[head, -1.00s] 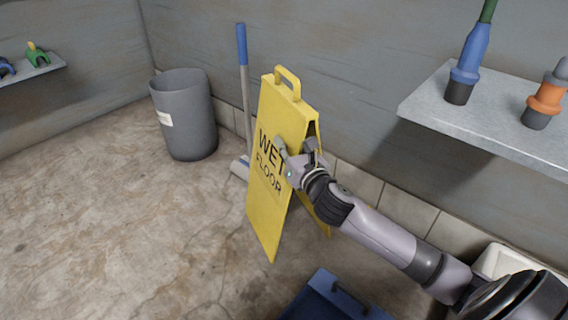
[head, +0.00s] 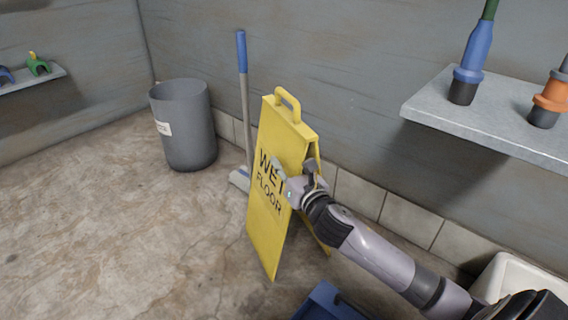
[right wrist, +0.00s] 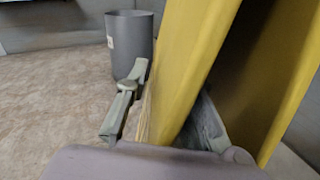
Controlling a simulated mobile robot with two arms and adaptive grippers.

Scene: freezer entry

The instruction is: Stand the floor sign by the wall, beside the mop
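The yellow floor sign (head: 268,215), marked "WET FLOOR", is upright with its two panels spread; its handle is at the top. My right gripper (head: 296,182) comes in from the right and is shut on the edge of the front panel. In the right wrist view one finger is on each side of that panel (right wrist: 195,65). I cannot tell whether the sign's feet touch the floor. The mop (head: 244,105), with a blue-topped handle, stands against the wall just behind and left of the sign; its head is on the floor. My left gripper is out of view.
A grey bin (head: 183,125) stands left of the mop; it also shows in the right wrist view (right wrist: 127,45). A wall shelf (head: 480,125) with bottle-like items juts out at right. A blue container (head: 325,303) and white basin (head: 515,275) lie below. The left floor is clear.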

